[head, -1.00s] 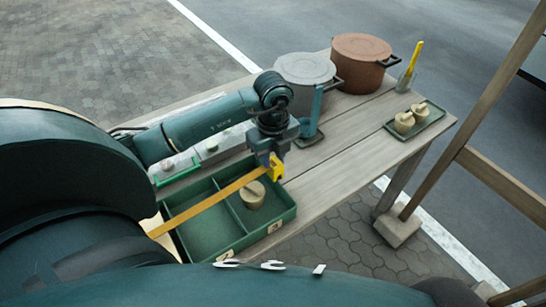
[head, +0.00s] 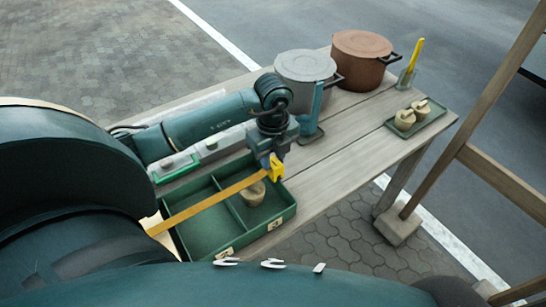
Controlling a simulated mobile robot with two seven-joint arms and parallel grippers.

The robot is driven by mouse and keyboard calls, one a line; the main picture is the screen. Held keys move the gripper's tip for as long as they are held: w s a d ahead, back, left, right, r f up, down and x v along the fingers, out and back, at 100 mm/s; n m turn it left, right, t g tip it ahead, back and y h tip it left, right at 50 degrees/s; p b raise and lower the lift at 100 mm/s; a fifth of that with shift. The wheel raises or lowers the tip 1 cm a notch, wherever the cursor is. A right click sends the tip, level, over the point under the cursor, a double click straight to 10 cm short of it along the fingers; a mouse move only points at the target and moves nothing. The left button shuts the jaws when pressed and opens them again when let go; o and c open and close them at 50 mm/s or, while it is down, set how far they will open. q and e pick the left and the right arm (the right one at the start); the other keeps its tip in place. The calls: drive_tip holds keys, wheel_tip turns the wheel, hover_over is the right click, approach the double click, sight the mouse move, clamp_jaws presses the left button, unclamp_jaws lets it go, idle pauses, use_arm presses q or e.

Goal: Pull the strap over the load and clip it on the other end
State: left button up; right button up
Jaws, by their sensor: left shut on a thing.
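A yellow-orange strap (head: 205,206) runs taut across a green divided tray (head: 282,212) on the wooden table. It goes from the tray's near left side up to a yellow clip (head: 276,168) at the far right side. My left gripper (head: 272,160) is shut on the yellow clip, above the tray's far right edge. A round tan load (head: 254,194) sits in the tray's right compartment, partly under the strap in this view. The strap's lower left end is hidden behind my own body. My right gripper is not in view.
A grey lidded pot (head: 305,68) and a brown pot (head: 361,60) stand at the back of the table (head: 345,150). A small tray (head: 432,118) with tan pieces lies at the right. A wooden post (head: 490,110) rises beyond the table's right end.

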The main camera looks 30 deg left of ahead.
sight(273, 161)
use_arm(q)
drive_tip(key=shift+f, duration=0.3)
idle(0.4)
drive_tip(key=shift+f+b, duration=0.35)
drive_tip(key=shift+b, duration=0.05)
drive_tip(key=o, duration=1.4)
drive_tip(key=shift+o, duration=0.2)
drive_tip(key=shift+r+p, duration=1)
drive_tip(key=shift+r, duration=0.2)
drive_tip(key=shift+r+p, duration=1.5)
drive_tip(key=shift+r, duration=0.35)
